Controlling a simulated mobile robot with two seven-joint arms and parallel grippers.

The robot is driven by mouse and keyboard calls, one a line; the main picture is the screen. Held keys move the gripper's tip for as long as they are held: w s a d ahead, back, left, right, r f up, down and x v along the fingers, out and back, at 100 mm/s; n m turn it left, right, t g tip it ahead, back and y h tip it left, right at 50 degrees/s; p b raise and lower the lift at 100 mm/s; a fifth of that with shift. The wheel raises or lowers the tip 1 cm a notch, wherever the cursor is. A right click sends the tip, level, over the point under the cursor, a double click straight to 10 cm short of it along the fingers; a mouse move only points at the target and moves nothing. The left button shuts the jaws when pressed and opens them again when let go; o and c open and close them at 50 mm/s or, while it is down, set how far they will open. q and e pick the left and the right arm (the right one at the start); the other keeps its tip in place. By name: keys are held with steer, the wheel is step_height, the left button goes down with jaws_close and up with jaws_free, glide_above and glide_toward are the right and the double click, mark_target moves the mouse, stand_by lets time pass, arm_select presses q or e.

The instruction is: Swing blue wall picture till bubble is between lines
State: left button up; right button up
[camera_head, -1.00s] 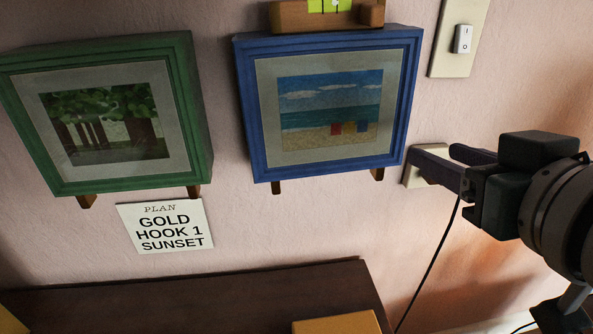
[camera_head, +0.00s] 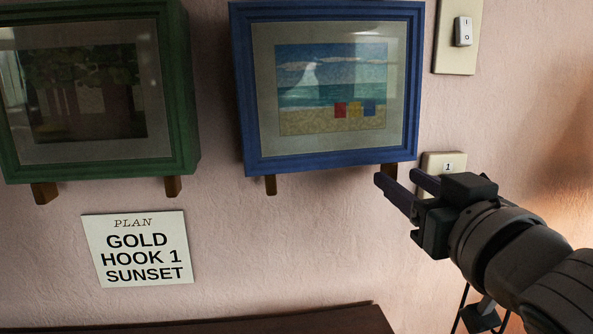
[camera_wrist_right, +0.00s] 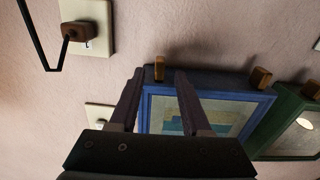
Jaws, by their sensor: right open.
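The blue wall picture (camera_head: 330,168), a beach scene under glass, hangs on the pink wall. Its lower edge rises to the right in the head view. Two wooden pegs show under it, the left one (camera_head: 270,185) and the right one, partly hidden by my gripper. The bubble level is out of view now. My right gripper (camera_head: 398,178) is open, its tips just below the frame's lower right corner. In the right wrist view a wooden peg (camera_wrist_right: 159,68) appears between the fingertips, beside the blue frame (camera_wrist_right: 235,93); I cannot tell the depth or contact. My left gripper is not in view.
A green-framed picture (camera_head: 100,172) hangs to the left, above a plan card (camera_head: 138,249). A light switch (camera_head: 456,35) is at upper right. A plate marked 1 (camera_head: 443,160) sits behind my right gripper. A dark furniture top (camera_head: 300,322) runs along the bottom.

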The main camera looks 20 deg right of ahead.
mark_target(394, 174)
steer(key=shift+x, duration=1.7)
jaws_close()
